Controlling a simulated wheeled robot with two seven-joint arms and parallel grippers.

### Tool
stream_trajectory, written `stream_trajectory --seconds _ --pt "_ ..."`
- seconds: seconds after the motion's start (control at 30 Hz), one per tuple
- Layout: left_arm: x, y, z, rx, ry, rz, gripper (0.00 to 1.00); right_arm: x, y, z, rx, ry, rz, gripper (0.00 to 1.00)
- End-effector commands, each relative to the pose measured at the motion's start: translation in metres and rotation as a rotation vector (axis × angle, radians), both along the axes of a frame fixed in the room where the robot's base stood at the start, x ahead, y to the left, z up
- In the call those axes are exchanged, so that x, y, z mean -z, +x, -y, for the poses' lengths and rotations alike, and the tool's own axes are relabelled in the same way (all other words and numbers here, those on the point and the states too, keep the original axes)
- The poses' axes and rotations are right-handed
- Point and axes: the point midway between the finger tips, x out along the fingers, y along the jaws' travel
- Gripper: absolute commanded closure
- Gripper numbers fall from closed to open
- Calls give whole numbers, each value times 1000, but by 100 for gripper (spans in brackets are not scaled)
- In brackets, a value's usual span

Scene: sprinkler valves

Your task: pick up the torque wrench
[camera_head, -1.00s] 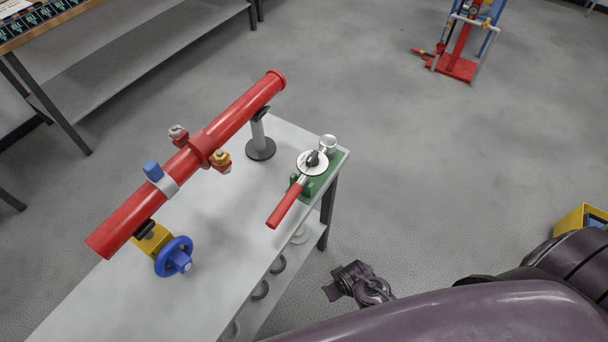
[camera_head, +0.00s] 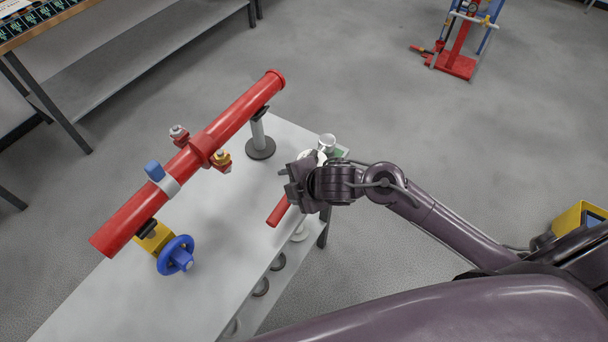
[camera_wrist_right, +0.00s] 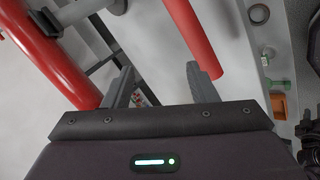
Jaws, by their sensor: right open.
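The torque wrench (camera_head: 278,212) shows its red handle at the table's right side; its round dial head is mostly hidden behind my right gripper (camera_head: 289,182). In the right wrist view the red handle (camera_wrist_right: 195,38) extends from the top toward the right fingertip. My right gripper (camera_wrist_right: 162,80) is open there, its two fingers apart with nothing between them. The handle's end lies just beyond the right finger; I cannot tell whether they touch. My left gripper is not in view.
A red pipe (camera_head: 190,160) on stands, with a blue handwheel (camera_head: 175,255), lies along the white table (camera_head: 215,235), left of the wrench. A chrome knob (camera_head: 327,142) stands behind my gripper. A red floor stand (camera_head: 456,64) is far back. The table's near middle is clear.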

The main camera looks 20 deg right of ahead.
Motion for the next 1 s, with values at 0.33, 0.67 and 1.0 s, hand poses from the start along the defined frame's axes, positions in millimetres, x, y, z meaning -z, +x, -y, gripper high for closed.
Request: stream_trajectory --seconds 0.33,0.67,1.0 --pt "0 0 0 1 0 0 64 24 18 63 -473 -238 -5 48" --pt "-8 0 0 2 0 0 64 51 29 50 -484 -236 -11 48" --pt "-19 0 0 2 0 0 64 88 42 32 -483 -237 -9 48"
